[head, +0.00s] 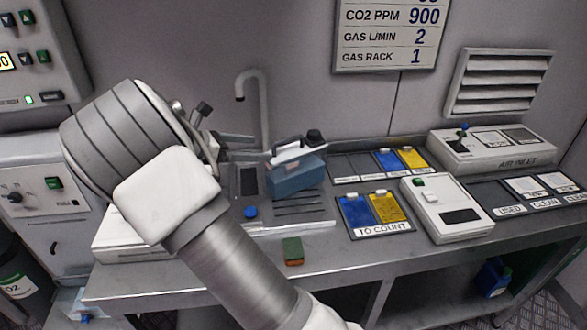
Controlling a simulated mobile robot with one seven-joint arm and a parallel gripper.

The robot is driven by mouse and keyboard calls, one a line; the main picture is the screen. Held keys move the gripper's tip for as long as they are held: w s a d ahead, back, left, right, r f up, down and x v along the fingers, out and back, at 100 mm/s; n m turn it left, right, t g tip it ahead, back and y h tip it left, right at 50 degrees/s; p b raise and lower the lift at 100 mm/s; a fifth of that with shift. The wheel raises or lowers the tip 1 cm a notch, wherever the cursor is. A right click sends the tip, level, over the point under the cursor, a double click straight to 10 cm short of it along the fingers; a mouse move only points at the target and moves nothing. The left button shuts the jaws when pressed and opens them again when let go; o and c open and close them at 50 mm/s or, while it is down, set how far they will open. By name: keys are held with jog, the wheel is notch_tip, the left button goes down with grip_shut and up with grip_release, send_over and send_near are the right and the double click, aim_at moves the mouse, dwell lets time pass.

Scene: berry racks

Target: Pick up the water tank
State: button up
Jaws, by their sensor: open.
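The water tank (293,178) is a translucent blue box with a white top, a dark handle and a black cap. It stands upright on the drain area beside the sink, under the grey tap. My gripper (250,146) is just left of the tank's top, behind my own arm, with its fingers pointing right toward the handle. The jaws are open and look empty. Whether a fingertip touches the tank cannot be told from this view. My wrist hides part of the counter to the left.
The tap (256,100) rises close behind the gripper. A blue cap (250,212) and a green-and-brown sponge (293,251) lie in front. The "TO COUNT" tray (383,230) and a white device (446,208) stand to the right. The counter's front strip is mostly clear.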

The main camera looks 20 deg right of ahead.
jog(key=b, duration=0.1)
send_near(297, 149)
jog(key=x, duration=0.4)
jog(key=shift+w+f, duration=0.25)
jog(key=shift+f, duration=0.2)
jog(key=shift+s+r+b+x, duration=0.15)
jog(key=shift+b+x, duration=0.3)
jog(key=shift+x, duration=0.95)
jog(key=shift+s+r+b+x, duration=0.15)
jog(key=shift+b+x, duration=0.3)
jog(key=shift+x, duration=0.9)
jog(key=shift+w+d, duration=0.1)
jog(key=shift+d, duration=0.1)
jog(key=shift+r, duration=0.1)
grip_shut()
